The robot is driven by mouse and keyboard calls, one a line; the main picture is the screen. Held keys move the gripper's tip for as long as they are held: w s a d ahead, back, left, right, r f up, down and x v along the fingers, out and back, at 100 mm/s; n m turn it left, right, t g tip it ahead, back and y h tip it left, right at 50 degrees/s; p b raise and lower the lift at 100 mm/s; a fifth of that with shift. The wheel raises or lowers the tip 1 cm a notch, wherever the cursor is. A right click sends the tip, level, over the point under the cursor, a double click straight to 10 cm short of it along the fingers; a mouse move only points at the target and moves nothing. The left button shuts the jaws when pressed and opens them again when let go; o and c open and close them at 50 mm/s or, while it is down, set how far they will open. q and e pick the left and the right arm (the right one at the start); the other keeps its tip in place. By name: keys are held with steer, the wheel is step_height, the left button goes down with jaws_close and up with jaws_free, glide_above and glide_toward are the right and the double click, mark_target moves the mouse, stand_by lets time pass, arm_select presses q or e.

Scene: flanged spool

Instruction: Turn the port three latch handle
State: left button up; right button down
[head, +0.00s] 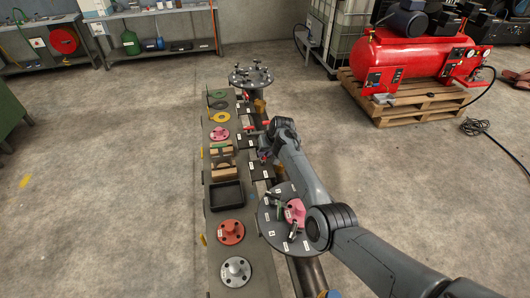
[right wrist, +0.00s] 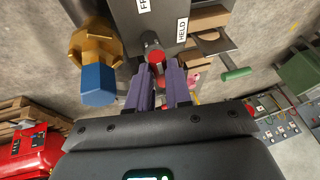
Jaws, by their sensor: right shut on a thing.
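My right gripper (head: 263,136) reaches in from the lower right to the middle of the spool's bench. In the right wrist view its two purple-grey fingers (right wrist: 162,88) are shut on a red latch handle (right wrist: 154,52), whose round end points at the camera. The handle stands against a dark block with white labels, one reading HELD (right wrist: 182,30), the other cut off by the frame edge. Which port number this is cannot be read. My left gripper is not in view.
A brass fitting with a blue cap (right wrist: 98,84) stands close left of the fingers in the wrist view. The spool's far flange (head: 250,76) and near flange (head: 272,232) bound the work area. A black tray (head: 227,196) and a red flanged part (head: 231,232) lie on the bench.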

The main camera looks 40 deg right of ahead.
steer(key=shift+n+p, duration=0.3)
steer(key=shift+n, duration=0.1)
steer(key=c, duration=1.1)
jaws_free()
steer(key=shift+o, duration=0.2)
steer(key=shift+s+d+r+p, duration=0.1)
steer(key=shift+s+r+p, duration=0.2)
steer(key=shift+r, duration=0.4)
steer(key=p+v, duration=0.1)
steer(key=v, duration=0.8)
steer(key=shift+p, duration=0.3)
